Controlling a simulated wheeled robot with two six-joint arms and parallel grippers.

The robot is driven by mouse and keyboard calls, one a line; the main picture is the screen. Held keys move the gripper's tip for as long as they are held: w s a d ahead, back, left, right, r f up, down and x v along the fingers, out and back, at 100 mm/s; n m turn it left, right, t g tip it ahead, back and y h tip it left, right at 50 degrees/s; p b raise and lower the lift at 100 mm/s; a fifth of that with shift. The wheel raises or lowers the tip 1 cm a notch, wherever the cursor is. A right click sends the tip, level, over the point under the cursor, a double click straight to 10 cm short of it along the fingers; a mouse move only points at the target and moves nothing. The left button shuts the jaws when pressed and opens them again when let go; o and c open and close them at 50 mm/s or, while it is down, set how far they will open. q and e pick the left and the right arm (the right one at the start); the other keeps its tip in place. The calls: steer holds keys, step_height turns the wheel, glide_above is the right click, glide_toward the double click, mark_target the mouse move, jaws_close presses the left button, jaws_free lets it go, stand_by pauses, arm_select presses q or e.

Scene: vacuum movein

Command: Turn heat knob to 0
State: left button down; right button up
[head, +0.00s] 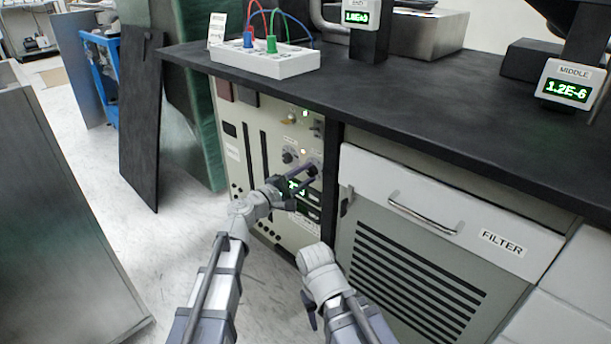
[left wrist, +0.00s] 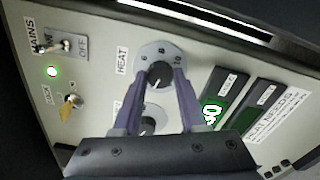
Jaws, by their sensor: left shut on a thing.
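The heat knob (left wrist: 157,74) is a black knob on a pale grey round dial, beside the word HEAT in the left wrist view. My left gripper (left wrist: 164,77) is shut on it, one purple finger at each side. In the head view my left gripper (head: 303,181) reaches the upper right of the beige control panel (head: 262,165), where its fingers partly cover the knob. Which mark the knob points at is too small to tell. My right arm shows low in the head view, but its jaws are not visible.
A second knob (left wrist: 152,119) is partly behind my fingers. A toggle switch (left wrist: 54,46), a key switch (left wrist: 71,103) and a lit green display (left wrist: 211,113) share the panel. The black worktop (head: 400,95) overhangs it, and the filter drawer (head: 440,205) is to the right.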

arm_select(q)
steer(key=n, duration=1.1)
steer(key=shift+n, duration=0.4)
stand_by(0.4)
steer(key=shift+c, duration=2.2)
jaws_free()
steer(key=v, duration=0.7)
steer(key=shift+s+a, duration=0.3)
steer(key=shift+a, duration=0.05)
